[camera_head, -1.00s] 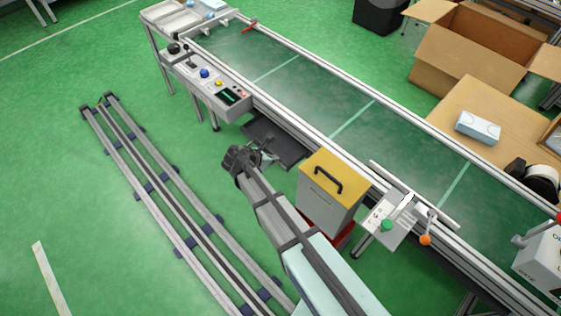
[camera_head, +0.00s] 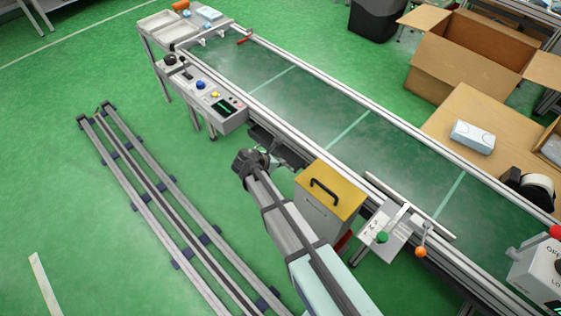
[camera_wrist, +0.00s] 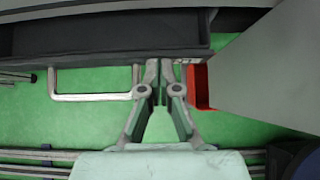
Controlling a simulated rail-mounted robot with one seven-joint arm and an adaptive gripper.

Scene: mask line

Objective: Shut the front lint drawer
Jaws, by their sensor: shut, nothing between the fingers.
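The front lint drawer (camera_head: 286,154) is a dark shallow tray under the near side of the conveyor, still partly pulled out. In the wrist view its dark open inside (camera_wrist: 110,34) spans the top, above its grey front panel (camera_wrist: 80,61). A silver bar handle (camera_wrist: 92,97) hangs from the front, left of my gripper (camera_wrist: 165,65). My gripper is shut and empty, with its fingertips at the drawer front, right of the handle; they look to be touching it. In the head view my gripper (camera_head: 272,162) is at the drawer's near edge, partly hidden by my wrist.
A grey bin with a yellow lid (camera_head: 330,190) stands close right of my gripper; a red part (camera_wrist: 201,87) shows beside it. A control panel (camera_head: 213,99) is up left. The conveyor (camera_head: 330,105) runs above the drawer. Floor rails (camera_head: 165,200) lie left, with clear green floor around.

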